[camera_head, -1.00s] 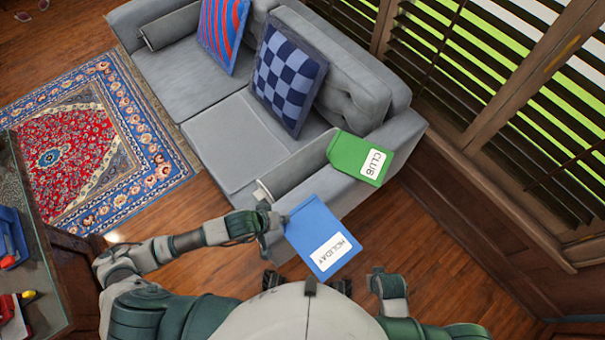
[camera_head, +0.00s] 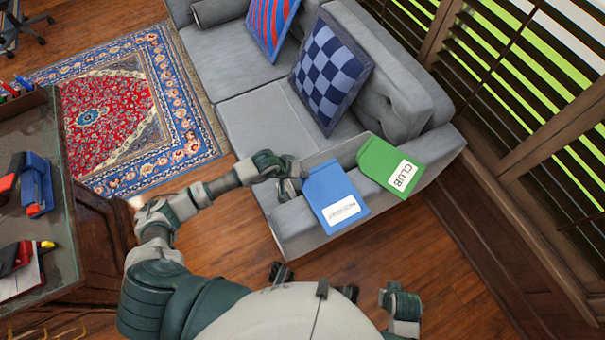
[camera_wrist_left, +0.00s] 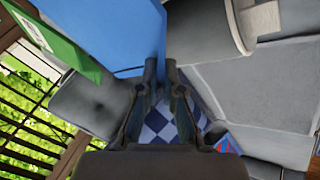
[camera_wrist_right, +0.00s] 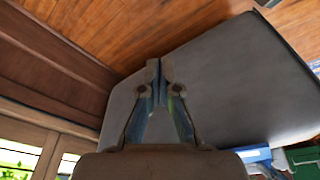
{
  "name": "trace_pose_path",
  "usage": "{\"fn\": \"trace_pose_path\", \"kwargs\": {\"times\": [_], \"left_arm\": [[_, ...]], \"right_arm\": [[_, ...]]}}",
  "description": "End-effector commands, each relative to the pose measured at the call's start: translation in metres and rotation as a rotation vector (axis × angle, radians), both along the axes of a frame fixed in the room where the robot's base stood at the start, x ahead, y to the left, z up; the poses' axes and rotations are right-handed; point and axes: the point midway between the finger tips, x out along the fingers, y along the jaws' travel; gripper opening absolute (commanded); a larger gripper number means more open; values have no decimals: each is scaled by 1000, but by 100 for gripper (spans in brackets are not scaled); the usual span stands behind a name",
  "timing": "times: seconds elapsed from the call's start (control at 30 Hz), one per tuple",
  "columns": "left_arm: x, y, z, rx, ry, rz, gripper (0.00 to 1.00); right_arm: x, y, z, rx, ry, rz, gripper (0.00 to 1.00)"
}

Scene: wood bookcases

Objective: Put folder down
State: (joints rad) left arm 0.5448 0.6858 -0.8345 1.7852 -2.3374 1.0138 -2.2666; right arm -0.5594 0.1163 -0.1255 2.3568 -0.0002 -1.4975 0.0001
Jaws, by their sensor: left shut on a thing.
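The blue folder (camera_head: 328,187) with a white label lies over the grey sofa arm in the head view, just left of the green CLUB folder (camera_head: 385,160). My left gripper (camera_head: 299,184) is shut on the blue folder's left edge. In the left wrist view the blue folder (camera_wrist_left: 110,30) is at the fingertips (camera_wrist_left: 162,68), with the green folder (camera_wrist_left: 50,35) beyond it. I cannot tell whether the blue folder touches the sofa arm. My right gripper (camera_wrist_right: 160,68) is shut and empty in its wrist view, close to a grey padded surface.
The grey sofa (camera_head: 262,125) carries a checked cushion (camera_head: 330,75) and a red striped cushion (camera_head: 270,25). A desk (camera_head: 50,240) with red and blue items stands at the left. Blinds and wood panelling line the right side. Wooden floor is clear in front of the sofa.

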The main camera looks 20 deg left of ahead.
Motion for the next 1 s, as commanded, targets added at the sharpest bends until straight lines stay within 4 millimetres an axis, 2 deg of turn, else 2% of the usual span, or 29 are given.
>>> {"fn": "trace_pose_path", "kwargs": {"times": [0.03, 0.13, 0.43, 0.47, 0.53, 0.87, 1.0], "left_arm": [[0, -1, -7, -4, -1, 1, 0], [1, 0, -9, -2, -4, 1, 0], [1, 0, -11, 0, -3, 0, 0], [1, 0, -11, 0, -3, 0, 13], [1, 0, -10, 0, -4, 1, 30], [1, 0, -9, 0, -4, 1, 31], [-4, 6, 4, 1, -7, 0, 31]], "right_arm": [[-1, 0, 6, 0, -8, 1, 0], [-1, -1, 10, -1, -9, 2, 0], [-2, -1, 5, -2, -3, 2, 0], [-1, -1, 7, -1, -8, 2, 0], [0, -1, 9, 0, -14, 2, 0], [2, 0, 13, 2, -23, 2, 0], [1, 0, 8, 1, -14, 1, 0]]}}
